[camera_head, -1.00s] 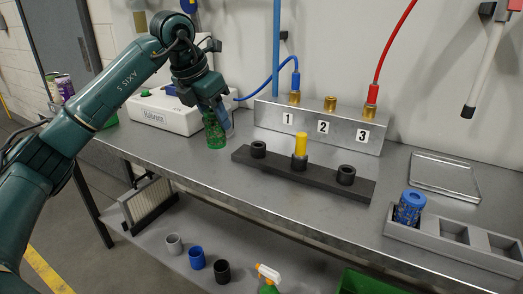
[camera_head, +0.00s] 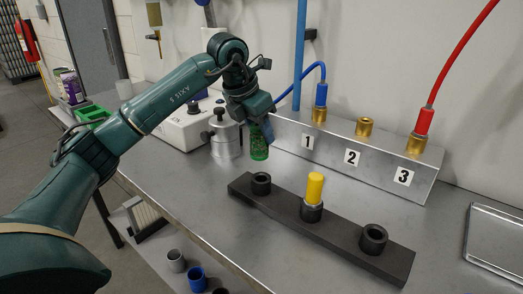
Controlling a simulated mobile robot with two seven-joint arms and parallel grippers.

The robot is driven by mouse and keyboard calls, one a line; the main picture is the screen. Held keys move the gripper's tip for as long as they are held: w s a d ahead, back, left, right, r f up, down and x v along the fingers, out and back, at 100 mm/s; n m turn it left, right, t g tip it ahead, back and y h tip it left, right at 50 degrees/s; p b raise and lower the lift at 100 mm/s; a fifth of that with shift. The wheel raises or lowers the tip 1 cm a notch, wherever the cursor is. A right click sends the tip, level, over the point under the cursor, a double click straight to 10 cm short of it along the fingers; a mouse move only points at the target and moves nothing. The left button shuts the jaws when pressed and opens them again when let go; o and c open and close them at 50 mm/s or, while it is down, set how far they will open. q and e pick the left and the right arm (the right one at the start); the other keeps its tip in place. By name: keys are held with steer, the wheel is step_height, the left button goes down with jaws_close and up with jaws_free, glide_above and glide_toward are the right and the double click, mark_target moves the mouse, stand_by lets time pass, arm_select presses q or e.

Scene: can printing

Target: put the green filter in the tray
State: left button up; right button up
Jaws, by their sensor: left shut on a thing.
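The green filter (camera_head: 259,149) is a small mesh cylinder, upright, at the fingertips of my left gripper (camera_head: 262,130). My left gripper is shut on its upper part, and the fingers hide some of it. The filter is over the metal table, left of the numbered block; whether its bottom touches the table I cannot tell. A flat, shallow metal tray (camera_head: 496,238) lies empty at the right edge, partly cut off. My right gripper is not in view.
A black bar (camera_head: 340,232) with black sockets lies in front, its middle socket holding a yellow-topped piece (camera_head: 314,187). Behind stands the metal block (camera_head: 385,170) with brass fittings and blue and red hoses. A metal cylinder (camera_head: 224,138) stands left of the filter.

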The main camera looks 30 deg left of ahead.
mark_target(260, 147)
arm_select(q)
steer(key=shift+f, duration=2.3)
steer(key=shift+f, duration=0.2)
steer(key=o, duration=1)
steer(key=shift+r, duration=0.1)
